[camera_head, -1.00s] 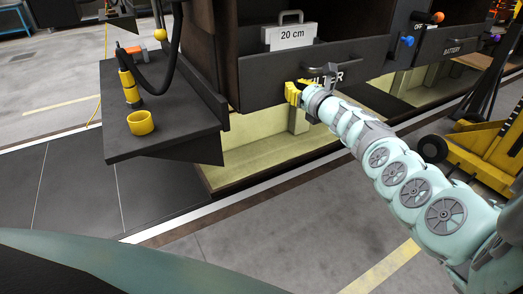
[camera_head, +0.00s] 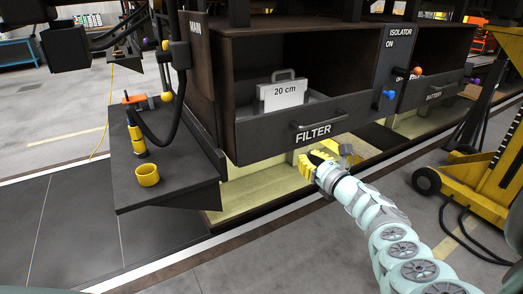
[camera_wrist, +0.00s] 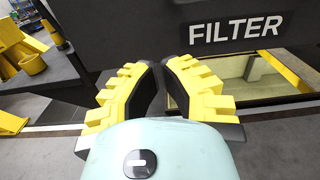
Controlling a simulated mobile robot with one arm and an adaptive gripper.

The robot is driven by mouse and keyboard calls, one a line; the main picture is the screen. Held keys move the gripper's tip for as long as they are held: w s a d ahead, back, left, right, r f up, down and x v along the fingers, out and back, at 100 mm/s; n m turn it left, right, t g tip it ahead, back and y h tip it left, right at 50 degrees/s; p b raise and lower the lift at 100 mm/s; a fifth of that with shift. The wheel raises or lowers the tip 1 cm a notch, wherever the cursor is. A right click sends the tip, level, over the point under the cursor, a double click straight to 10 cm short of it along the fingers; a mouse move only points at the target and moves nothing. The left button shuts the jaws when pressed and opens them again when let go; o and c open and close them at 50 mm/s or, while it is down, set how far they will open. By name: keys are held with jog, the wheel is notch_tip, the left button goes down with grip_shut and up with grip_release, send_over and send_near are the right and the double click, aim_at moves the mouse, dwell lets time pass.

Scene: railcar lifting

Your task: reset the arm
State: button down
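My gripper (camera_head: 318,160) has yellow, stepped fingers with black pads. It is in front of and below the FILTER drawer (camera_head: 262,145), clear of the drawer's handle (camera_head: 319,121) in the head view. In the wrist view my gripper (camera_wrist: 161,75) has its two fingertips close together. The dark background hides whether a gap is left, and I see nothing held. The word FILTER (camera_wrist: 236,30) shows at the upper right there. My arm reaches in from the lower right of the head view.
A grey shelf (camera_head: 182,173) at the left bears a yellow cup (camera_head: 147,175) and a yellow-and-black tool (camera_head: 137,140). A block marked 20 cm (camera_head: 286,93) stands in the drawer. A yellow wheeled lift (camera_head: 460,165) is at the right. The near floor is open.

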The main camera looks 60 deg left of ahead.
jog(key=shift+s+d+p, duration=0.15)
jog(key=shift+d+p, duration=1.1)
jog(key=shift+d, duration=0.75)
